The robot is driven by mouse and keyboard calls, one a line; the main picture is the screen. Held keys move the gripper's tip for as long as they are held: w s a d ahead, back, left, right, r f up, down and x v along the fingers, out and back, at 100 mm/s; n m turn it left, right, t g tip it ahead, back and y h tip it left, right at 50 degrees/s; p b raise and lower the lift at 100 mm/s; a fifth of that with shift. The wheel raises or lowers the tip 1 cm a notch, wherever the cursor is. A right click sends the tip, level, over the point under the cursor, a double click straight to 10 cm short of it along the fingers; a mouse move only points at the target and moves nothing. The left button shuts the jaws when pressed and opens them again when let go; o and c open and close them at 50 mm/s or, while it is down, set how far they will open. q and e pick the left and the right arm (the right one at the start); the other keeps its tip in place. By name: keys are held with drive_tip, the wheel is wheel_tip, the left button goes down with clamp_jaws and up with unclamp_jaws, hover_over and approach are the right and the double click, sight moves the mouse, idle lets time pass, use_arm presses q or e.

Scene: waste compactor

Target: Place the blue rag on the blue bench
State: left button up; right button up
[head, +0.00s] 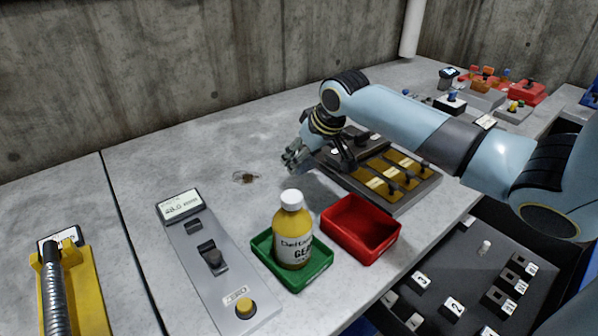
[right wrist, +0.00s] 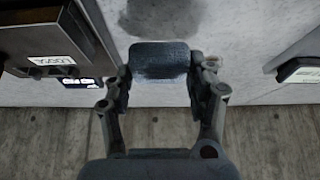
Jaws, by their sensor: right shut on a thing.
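In the head view the rag is hidden or too small to tell. I cannot pick out the blue bench for certain; only a blue edge (head: 591,97) shows at the far right. My left gripper is not in view.
A grey control panel (head: 205,255) is at front left. The worktop towards the concrete wall is clear.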

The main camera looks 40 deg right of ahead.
sight(300, 172)
drive_tip(key=shift+w+a+f, duration=0.2)
drive_tip(key=shift+w, duration=0.05)
drive_tip(key=shift+f, duration=0.3)
wheel_tip(300, 172, down, 3)
drive_tip(key=shift+r, duration=0.15)
drive_tip(key=shift+f, duration=0.35)
drive_tip(key=shift+f, duration=0.1)
drive_tip(key=o, duration=1.1)
drive_tip(key=shift+o, duration=0.2)
